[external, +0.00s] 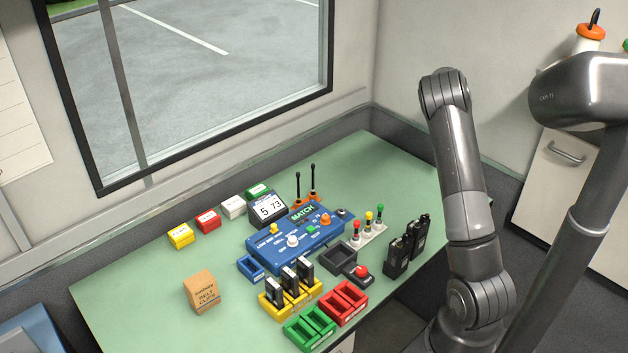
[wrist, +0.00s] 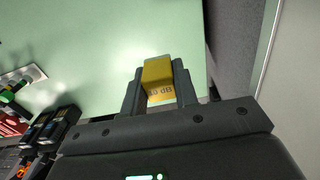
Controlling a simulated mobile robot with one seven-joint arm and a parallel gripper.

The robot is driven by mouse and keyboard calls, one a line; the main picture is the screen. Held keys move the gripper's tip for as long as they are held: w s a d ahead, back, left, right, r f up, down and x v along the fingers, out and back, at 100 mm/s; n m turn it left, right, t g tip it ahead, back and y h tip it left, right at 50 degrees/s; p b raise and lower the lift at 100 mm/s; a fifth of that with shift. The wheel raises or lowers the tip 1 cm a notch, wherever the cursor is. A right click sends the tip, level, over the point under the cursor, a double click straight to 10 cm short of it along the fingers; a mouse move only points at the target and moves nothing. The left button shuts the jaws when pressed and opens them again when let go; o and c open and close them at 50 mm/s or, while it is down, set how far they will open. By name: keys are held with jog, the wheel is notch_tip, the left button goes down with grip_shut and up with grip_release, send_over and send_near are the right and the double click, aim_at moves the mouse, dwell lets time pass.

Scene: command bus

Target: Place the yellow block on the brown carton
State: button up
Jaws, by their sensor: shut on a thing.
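My gripper (wrist: 158,82) is shut on a yellow block (wrist: 157,70) in the wrist view, with a dark finger on each side of it. In the external view my arm hides the gripper and the held block. The brown carton (external: 203,292) stands upright on the left front part of the table, marked "BELT CLIPS". It is far to the left of my arm, and its top looks bare.
Another yellow box (external: 181,235) stands in a row with red, white and green ones along the back. A blue console (external: 296,240), yellow tray (external: 291,299) with radios, red tray (external: 343,303) and green tray (external: 309,328) fill the middle. Black radios (external: 397,257) stand near my arm.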

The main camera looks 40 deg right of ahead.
jog(key=shift+s+d+r, duration=0.15)
jog(key=shift+s+r, duration=0.1)
jog(key=shift+s, duration=0.15)
jog(key=w+a+r+n, duration=0.2)
jog(key=w+a+n, duration=0.35)
jog(key=a, duration=0.75)
jog(key=w+a+r+n, duration=0.1)
jog(key=w+a+n, duration=0.2)
jog(key=w+a, duration=0.75)
jog(key=w+a+r+n, duration=0.2)
jog(key=w+a+n, duration=0.2)
jog(key=a, duration=1.1)
jog(key=a+r+n, duration=0.2)
jog(key=a+n, duration=0.3)
jog(key=a, duration=1.2)
jog(key=n, duration=0.5)
send_over(203, 276)
jog(key=f, duration=0.4)
jog(key=shift+d, duration=0.25)
jog(key=shift+a+f, duration=0.25)
jog(key=shift+f, duration=1.9)
